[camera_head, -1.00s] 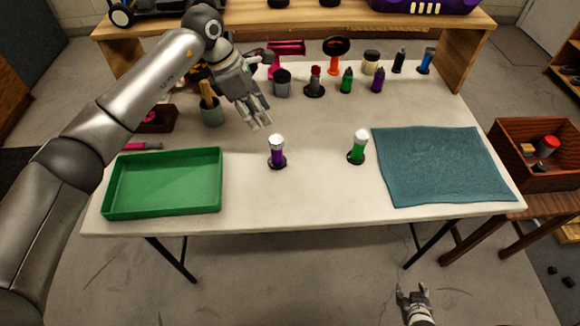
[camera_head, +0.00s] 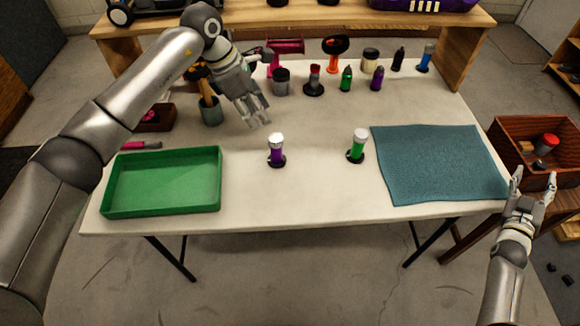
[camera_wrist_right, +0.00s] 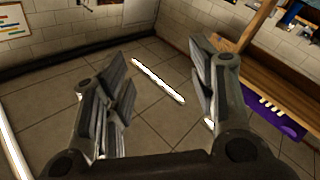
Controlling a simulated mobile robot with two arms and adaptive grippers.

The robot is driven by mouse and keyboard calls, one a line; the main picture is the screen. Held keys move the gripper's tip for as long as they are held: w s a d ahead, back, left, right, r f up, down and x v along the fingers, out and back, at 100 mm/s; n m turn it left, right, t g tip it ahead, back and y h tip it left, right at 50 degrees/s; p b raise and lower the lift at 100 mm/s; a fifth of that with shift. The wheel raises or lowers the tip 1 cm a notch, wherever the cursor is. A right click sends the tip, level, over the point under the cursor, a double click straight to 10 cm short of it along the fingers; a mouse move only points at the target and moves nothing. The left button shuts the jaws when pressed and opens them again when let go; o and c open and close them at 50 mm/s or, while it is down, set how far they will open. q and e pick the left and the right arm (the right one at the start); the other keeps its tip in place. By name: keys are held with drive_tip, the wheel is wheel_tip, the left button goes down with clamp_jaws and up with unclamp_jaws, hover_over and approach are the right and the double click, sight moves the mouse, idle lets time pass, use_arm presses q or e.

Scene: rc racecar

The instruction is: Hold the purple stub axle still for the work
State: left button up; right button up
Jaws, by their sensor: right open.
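The purple stub axle (camera_head: 276,148) stands upright on the white table, left of the middle, with a silver top and a dark round base. A similar green one (camera_head: 357,144) stands upright to its right. My left gripper (camera_head: 257,119) hangs above the table behind and slightly left of the purple stub axle, apart from it; whether its fingers are open is unclear. My right gripper (camera_head: 533,181) is open and empty at the table's right front corner, far from the stub axle. In the right wrist view its fingers (camera_wrist_right: 160,95) are spread with nothing between them.
A green tray (camera_head: 163,210) lies at the left and a teal mat (camera_head: 440,165) at the right. Several bottles and tools line the back, with a cup (camera_head: 211,114) near my left arm. A wooden box (camera_head: 515,133) stands beside the table's right edge.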

drive_tip(key=w+a+r+n+t+y, duration=0.2)
drive_tip(key=w+a+r+y, duration=0.25)
drive_tip(key=w+a, duration=0.4)
drive_tip(key=w+a+r+n+t+y, duration=0.35)
drive_tip(key=w+a+r, duration=0.25)
drive_tip(key=w+a, duration=0.25)
drive_tip(key=w+a+r+n+y, duration=0.2)
drive_tip(key=a+r+y, duration=0.15)
drive_tip(key=a, duration=0.55)
drive_tip(key=w+a+r+n+y, duration=0.15)
drive_tip(key=a+y, duration=0.25)
drive_tip(key=a, duration=0.4)
drive_tip(key=m+g+y, duration=0.2)
drive_tip(key=g, duration=0.6)
approach(278, 153)
drive_tip(key=shift+w+a+f, duration=0.2)
drive_tip(key=shift+w+a, duration=0.1)
drive_tip(key=shift+w, duration=0.3)
drive_tip(key=x, duration=1)
drive_tip(key=shift+w+f, duration=0.2)
drive_tip(key=shift+w, duration=0.1)
